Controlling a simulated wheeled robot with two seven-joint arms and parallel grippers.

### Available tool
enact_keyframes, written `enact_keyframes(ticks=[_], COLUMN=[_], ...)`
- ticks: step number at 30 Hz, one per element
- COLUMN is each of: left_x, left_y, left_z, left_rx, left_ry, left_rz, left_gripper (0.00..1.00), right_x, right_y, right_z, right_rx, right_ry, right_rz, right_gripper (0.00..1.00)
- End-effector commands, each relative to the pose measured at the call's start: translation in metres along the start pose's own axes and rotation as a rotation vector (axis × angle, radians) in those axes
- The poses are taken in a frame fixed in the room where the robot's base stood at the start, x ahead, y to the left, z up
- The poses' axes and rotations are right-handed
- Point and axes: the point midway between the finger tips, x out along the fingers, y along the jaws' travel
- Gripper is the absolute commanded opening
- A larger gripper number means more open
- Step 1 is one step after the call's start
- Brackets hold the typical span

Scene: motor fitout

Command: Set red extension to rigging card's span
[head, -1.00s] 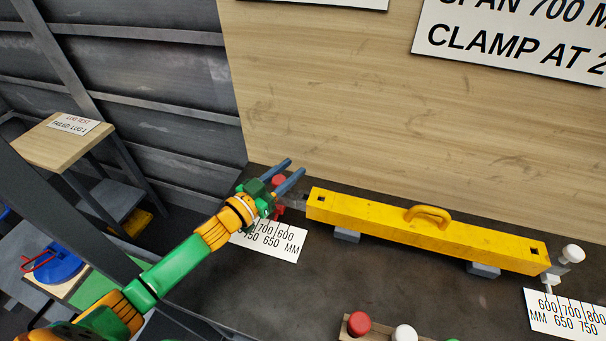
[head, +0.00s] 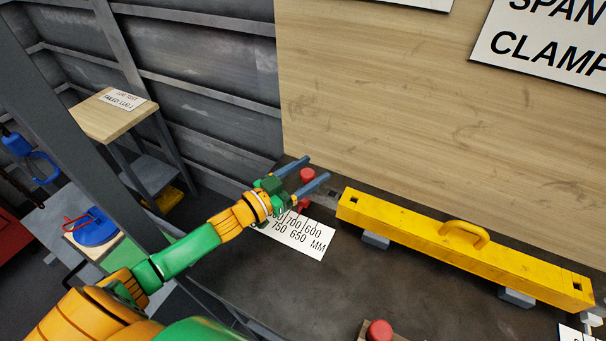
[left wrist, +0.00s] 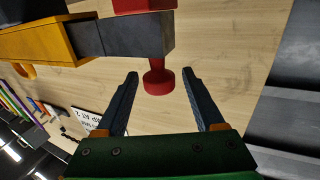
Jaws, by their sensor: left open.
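The yellow beam (head: 400,227) lies on the bench. From its left end comes a grey extension bar (head: 328,192) with a red knob (head: 307,175) and a red part (head: 303,207) below. My left gripper (head: 317,167) is open at this end, with its fingers either side of the red knob. In the left wrist view the red knob (left wrist: 157,83) shows between the open fingers (left wrist: 159,78), by the grey bar (left wrist: 125,36). I cannot tell if they touch. The rigging card (head: 535,45) on the board is cut off, reading "SPAN" and "CLAMP". My right gripper is not in view.
A scale card (head: 300,240) marked 700, 600, 750, 650 MM lies below the red end. Another card (head: 570,333) is cut off at lower right. A red-topped piece (head: 379,330) is at the front edge. A side table (head: 110,118) stands at left. The bench middle is clear.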

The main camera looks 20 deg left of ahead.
Motion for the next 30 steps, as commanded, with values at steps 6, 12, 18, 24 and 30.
enact_keyframes(ticks=[6, 12, 18, 24, 30], left_x=[-0.034, -0.044, -0.043, -0.043, -0.043], left_y=[0.000, 0.000, -0.001, -0.001, -0.001], left_z=[0.002, 0.000, 0.000, -0.002, -0.047], left_rx=[0.000, 0.000, 0.000, 0.000, 0.000], left_ry=[-0.004, -0.001, 0.000, 0.000, 0.000], left_rz=[-0.001, 0.000, -0.001, -0.001, -0.001], left_gripper=[0.70, 0.70, 0.70, 0.70, 0.70], right_x=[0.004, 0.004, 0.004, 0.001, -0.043], right_y=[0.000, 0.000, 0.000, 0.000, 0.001], right_z=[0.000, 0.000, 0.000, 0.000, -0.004], right_rx=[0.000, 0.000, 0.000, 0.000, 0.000], right_ry=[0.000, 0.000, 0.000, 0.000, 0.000], right_rz=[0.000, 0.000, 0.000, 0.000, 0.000], right_gripper=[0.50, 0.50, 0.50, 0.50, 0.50])
